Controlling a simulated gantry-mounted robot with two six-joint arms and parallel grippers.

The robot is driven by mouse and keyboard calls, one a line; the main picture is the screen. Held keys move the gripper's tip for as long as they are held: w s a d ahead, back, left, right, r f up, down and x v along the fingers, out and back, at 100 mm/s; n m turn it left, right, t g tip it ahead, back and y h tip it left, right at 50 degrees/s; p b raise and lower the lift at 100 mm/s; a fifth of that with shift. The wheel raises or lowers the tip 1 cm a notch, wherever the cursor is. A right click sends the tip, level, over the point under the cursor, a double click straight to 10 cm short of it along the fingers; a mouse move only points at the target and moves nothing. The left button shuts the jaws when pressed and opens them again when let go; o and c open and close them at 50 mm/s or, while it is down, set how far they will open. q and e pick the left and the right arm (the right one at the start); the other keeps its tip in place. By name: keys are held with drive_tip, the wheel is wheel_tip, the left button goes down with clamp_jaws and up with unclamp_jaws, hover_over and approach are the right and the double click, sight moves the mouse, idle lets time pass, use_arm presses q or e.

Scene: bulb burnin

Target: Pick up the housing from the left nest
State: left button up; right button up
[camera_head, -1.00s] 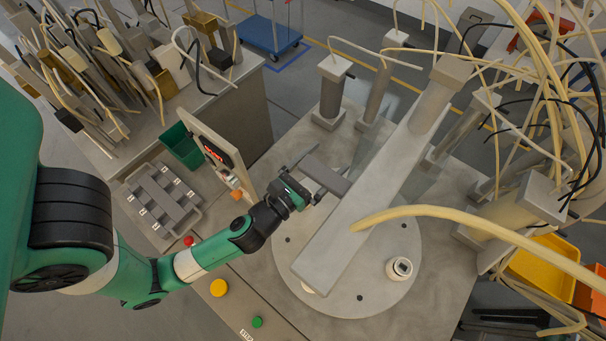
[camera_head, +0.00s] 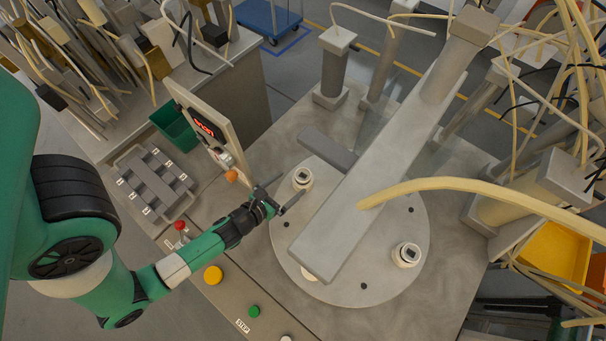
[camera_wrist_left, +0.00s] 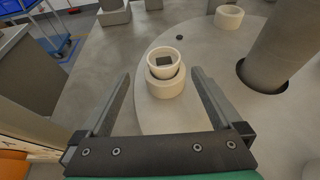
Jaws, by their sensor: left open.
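My left gripper (camera_head: 277,192) is open, just to the left of and below this housing. In the left wrist view the housing (camera_wrist_left: 163,62) sits in a pale ring-shaped nest (camera_wrist_left: 166,84), beyond and between the two open fingers, with neither finger touching it. My right gripper is not in view.
A long grey beam (camera_head: 375,175) crosses above the round table, with a dark grey block (camera_head: 328,149) beside it. Cables hang at the right.

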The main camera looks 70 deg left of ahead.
sight(305, 174)
use_arm(q)
drive_tip(key=x, duration=0.3)
drive_tip(key=b+x, duration=0.1)
drive_tip(key=x, duration=0.1)
drive_tip(key=shift+w+d+r, duration=0.1)
drive_tip(key=shift+w+d, duration=0.1)
drive_tip(key=shift+w, duration=0.15)
drive_tip(key=c, duration=1.4)
